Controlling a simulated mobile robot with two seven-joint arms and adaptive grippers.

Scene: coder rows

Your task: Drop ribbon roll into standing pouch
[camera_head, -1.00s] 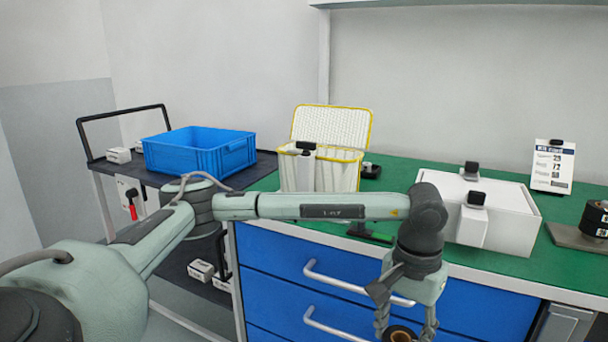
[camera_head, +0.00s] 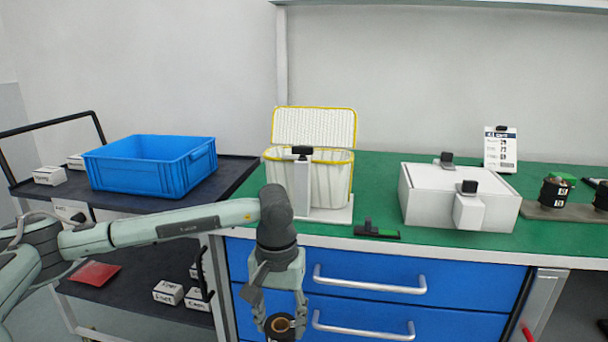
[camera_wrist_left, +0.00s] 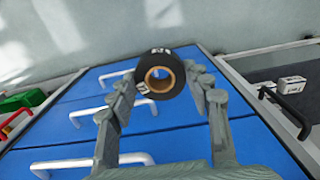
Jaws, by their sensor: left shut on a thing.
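My left gripper (camera_head: 281,322) hangs in front of the blue drawers, below the bench top. It is shut on the ribbon roll (camera_head: 280,325), a black roll with a tan core. In the left wrist view the roll (camera_wrist_left: 160,74) sits between the two fingertips (camera_wrist_left: 168,80), its open core facing the camera. The likely standing pouch (camera_head: 325,185) is a white ribbed container with a yellow rim and a raised back flap. It stands open on the green bench, above and to the right of the gripper. My right gripper is not in view.
A white box (camera_head: 455,197) with black-topped clips stands right of the pouch. A blue crate (camera_head: 150,165) sits on a dark cart at left. Drawer handles (camera_head: 370,283) project below the bench top.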

